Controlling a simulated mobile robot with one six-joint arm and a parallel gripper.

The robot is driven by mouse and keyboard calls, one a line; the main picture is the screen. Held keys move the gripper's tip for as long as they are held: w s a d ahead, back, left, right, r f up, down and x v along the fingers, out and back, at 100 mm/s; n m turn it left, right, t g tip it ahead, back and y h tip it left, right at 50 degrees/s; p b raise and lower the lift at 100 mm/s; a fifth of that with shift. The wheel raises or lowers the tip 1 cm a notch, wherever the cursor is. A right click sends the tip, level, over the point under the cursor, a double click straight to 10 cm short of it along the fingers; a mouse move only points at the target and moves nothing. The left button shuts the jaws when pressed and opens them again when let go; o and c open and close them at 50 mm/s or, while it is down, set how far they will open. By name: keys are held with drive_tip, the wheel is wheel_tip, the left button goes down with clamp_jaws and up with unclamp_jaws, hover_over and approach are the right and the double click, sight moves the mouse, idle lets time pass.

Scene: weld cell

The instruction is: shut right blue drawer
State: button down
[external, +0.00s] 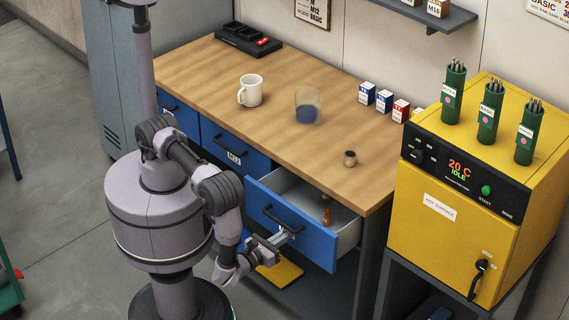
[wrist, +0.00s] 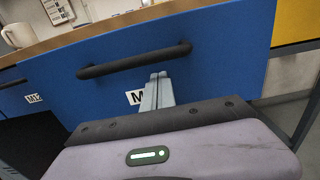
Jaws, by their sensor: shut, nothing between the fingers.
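The right blue drawer (external: 318,242) stands pulled out under the right end of the workbench. A tool with a reddish-brown handle (external: 327,211) shows inside it. Its front has a dark bar handle (external: 283,219), which also shows in the wrist view (wrist: 135,61). My gripper (external: 288,233) is shut and empty, at the drawer front near the handle. In the wrist view its closed fingertips (wrist: 158,78) lie just below the handle, in front of the blue face and beside a partly hidden white label (wrist: 134,97). I cannot tell whether they touch the face.
The middle blue drawer (external: 235,146) is shut. A yellow oven (external: 470,180) stands close on the right.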

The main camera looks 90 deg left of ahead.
drive_tip(key=x, duration=1.2)
drive_tip(key=shift+b, duration=0.35)
drive_tip(key=shift+w+a, duration=0.35)
drive_tip(key=shift+a, duration=0.05)
drive_tip(key=shift+r, duration=0.1)
drive_tip(key=shift+w+r, duration=0.1)
drive_tip(key=shift+w, duration=0.05)
drive_tip(key=shift+d, duration=0.1)
